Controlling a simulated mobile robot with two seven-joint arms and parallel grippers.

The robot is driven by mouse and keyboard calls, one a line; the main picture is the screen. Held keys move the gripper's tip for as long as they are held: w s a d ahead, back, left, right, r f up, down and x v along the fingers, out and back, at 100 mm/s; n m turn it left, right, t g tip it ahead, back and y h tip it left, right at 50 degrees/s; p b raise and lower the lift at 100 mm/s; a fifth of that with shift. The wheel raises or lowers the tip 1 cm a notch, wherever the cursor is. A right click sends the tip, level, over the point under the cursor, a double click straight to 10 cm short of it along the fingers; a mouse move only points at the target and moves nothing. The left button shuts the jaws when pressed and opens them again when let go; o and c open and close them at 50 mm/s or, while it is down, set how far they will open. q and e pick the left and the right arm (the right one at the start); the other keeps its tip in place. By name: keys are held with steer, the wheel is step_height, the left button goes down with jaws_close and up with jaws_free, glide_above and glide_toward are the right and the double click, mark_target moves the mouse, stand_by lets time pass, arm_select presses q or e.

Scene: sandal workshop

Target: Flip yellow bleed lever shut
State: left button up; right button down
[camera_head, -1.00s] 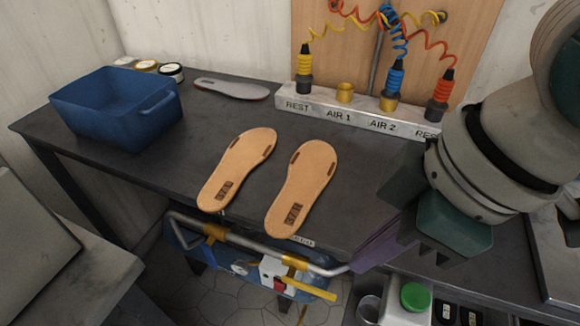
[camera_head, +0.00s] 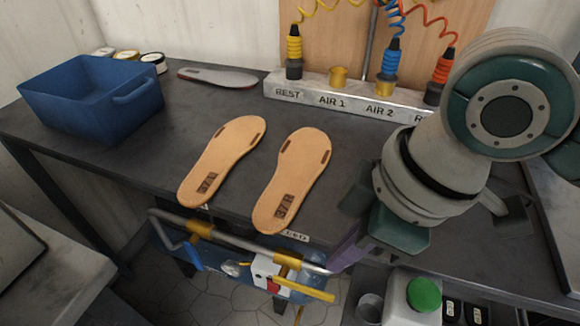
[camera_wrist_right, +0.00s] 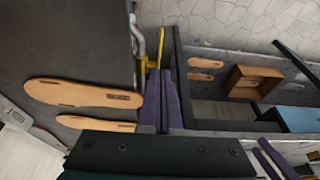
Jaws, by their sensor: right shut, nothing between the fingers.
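The yellow bleed lever (camera_head: 306,291) sticks out to the right from a white and red valve body (camera_head: 268,272) on the pipe below the bench's front edge. Yellow parts at the pipe also show in the right wrist view (camera_wrist_right: 151,64), just past my fingertips. My right gripper (camera_head: 338,264) has purple fingers pointing down at the bench edge, close to the pipe's right end and above and right of the lever's tip. In the right wrist view its fingers (camera_wrist_right: 159,75) are together and empty. I cannot tell whether they touch anything. My left gripper is out of view.
Two tan sandal soles (camera_head: 223,160) (camera_head: 292,180) lie on the dark bench near its front edge. A blue bin (camera_head: 92,105) stands at the left. A white air-line block (camera_head: 345,101) is at the back. A green-capped container (camera_head: 424,294) stands low at the right.

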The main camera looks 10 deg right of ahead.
mark_target(327, 295)
steer(key=x, duration=0.3)
steer(key=b+x, duration=0.1)
steer(key=x, duration=0.2)
steer(key=d+b+x, duration=0.1)
steer(key=x, duration=0.2)
steer(key=shift+s+f, duration=0.2)
steer(key=shift+s, duration=0.1)
steer(key=shift+s+d+f+t+y+b, duration=0.2)
steer(key=shift+d+f+t+y+b, duration=0.1)
steer(key=shift+f+y, duration=0.25)
steer(key=shift+s+d+f, duration=0.15)
steer(key=shift+d+f, duration=0.05)
steer(key=shift+f, duration=0.65)
steer(key=shift+r, duration=0.1)
